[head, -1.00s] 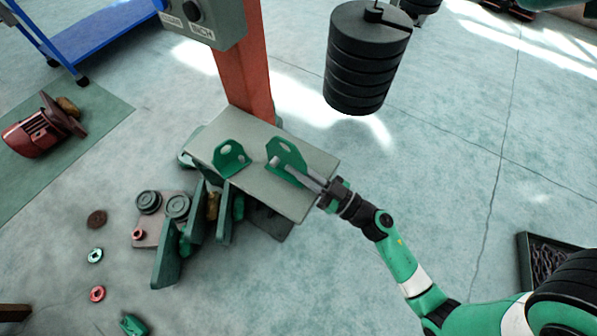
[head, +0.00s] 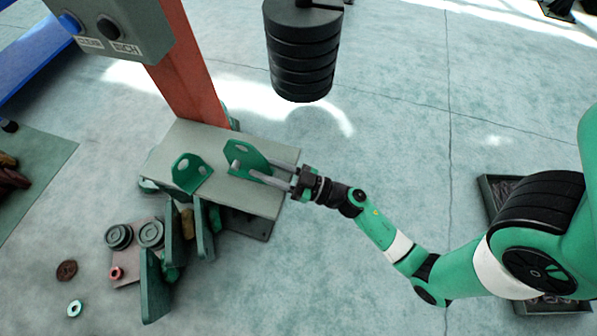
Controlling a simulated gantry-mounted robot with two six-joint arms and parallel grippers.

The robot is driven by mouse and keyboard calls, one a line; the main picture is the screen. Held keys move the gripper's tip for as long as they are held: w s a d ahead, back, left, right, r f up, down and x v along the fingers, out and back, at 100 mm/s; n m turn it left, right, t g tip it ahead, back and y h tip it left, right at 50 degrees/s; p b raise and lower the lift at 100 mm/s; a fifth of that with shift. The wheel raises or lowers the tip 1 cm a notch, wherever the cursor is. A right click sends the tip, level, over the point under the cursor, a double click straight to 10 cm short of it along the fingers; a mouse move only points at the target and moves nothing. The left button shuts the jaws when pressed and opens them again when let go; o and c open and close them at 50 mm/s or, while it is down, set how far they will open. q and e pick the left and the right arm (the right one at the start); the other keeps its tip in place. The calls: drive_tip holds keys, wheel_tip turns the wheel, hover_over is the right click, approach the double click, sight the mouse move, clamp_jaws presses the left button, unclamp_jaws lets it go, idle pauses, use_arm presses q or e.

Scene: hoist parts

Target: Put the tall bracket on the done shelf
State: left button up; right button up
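The taller green bracket (head: 240,152), with a hole in its upright plate, stands on a grey plate-like shelf (head: 262,204) at the foot of an orange column. I cannot read any label that marks this as the done shelf. My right gripper (head: 252,166) reaches in from the right at the bracket. Its two fingers are apart, one in front of the upright plate and one going behind it. The far fingertip is hidden by the bracket. A shorter green bracket (head: 190,172) stands just left of it on the same shelf. My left gripper is not in view.
A stack of black weights (head: 302,55) hangs behind the shelf. A control box (head: 112,28) is on the orange column (head: 188,82). Green uprights (head: 154,287) and round discs (head: 151,233) are below left. A dark tray (head: 492,197) lies right; the floor between is clear.

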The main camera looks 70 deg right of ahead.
drive_tip(key=a+p+v, duration=0.1)
drive_tip(key=p+v, duration=0.1)
drive_tip(key=v, duration=0.9)
drive_tip(key=shift+d, duration=0.4)
drive_tip(key=shift+s, duration=0.1)
